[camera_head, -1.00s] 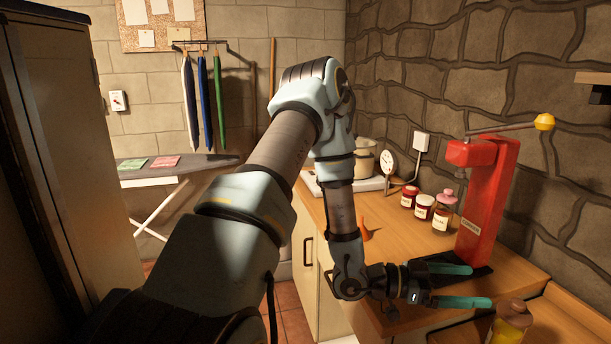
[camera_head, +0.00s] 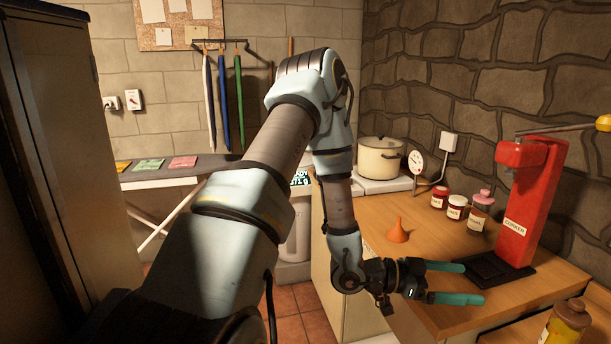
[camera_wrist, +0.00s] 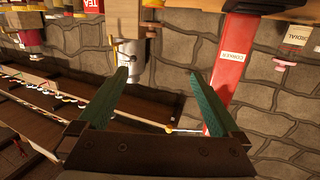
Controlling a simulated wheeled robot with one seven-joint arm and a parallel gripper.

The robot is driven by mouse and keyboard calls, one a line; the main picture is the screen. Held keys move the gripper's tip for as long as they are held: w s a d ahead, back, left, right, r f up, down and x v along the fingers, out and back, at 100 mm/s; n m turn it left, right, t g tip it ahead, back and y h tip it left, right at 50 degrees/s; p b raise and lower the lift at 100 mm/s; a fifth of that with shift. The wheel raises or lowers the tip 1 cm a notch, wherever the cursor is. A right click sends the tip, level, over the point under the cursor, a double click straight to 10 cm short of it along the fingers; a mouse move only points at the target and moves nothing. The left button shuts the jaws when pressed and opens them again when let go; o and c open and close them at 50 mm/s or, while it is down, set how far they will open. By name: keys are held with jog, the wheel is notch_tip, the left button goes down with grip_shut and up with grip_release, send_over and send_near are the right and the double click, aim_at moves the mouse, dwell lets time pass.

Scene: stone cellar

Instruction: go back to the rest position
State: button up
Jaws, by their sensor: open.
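My gripper (camera_head: 472,283) is open, with its two teal fingers apart and nothing between them. In the head view it is held out to the right, by the front part of the wooden counter (camera_head: 375,215) and left of the red corker (camera_head: 530,200). In the wrist view the open fingers of my gripper (camera_wrist: 160,95) show, with the red corker (camera_wrist: 232,70) behind the right one. My arm crosses the middle of the head view and hides part of the room.
An orange funnel (camera_head: 398,232), several small jars (camera_head: 456,207) and a cream pot (camera_head: 380,157) stand on or behind the counter. A yellow bottle (camera_head: 566,325) is at the lower right. A tall cabinet (camera_head: 60,150) stands close on the left. An ironing board (camera_head: 170,180) is behind.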

jog(key=w+a+f+n+t+y+b, duration=0.3)
jog(key=w+a+f+t+y, duration=0.25)
jog(key=w+a, duration=0.35)
jog(key=w+a+n+t+y+b, duration=0.1)
jog(key=w+a+n+y+b, duration=0.35)
jog(key=a, duration=0.85)
jog(key=s+a+r+n+g+y+b, duration=0.1)
jog(key=s+a+n+y, duration=0.2)
jog(key=s+a+n, duration=0.2)
jog(key=s+a+r+n+g+y+b, duration=0.1)
jog(key=s+a+n, duration=0.4)
jog(key=a, duration=0.5)
jog(key=s+g+y, duration=0.1)
jog(key=y, duration=0.1)
jog(key=shift+s+a+r+y, duration=0.2)
jog(key=shift+a+y, duration=0.1)
jog(key=shift+y, duration=0.1)
jog(key=shift+n+g, duration=0.25)
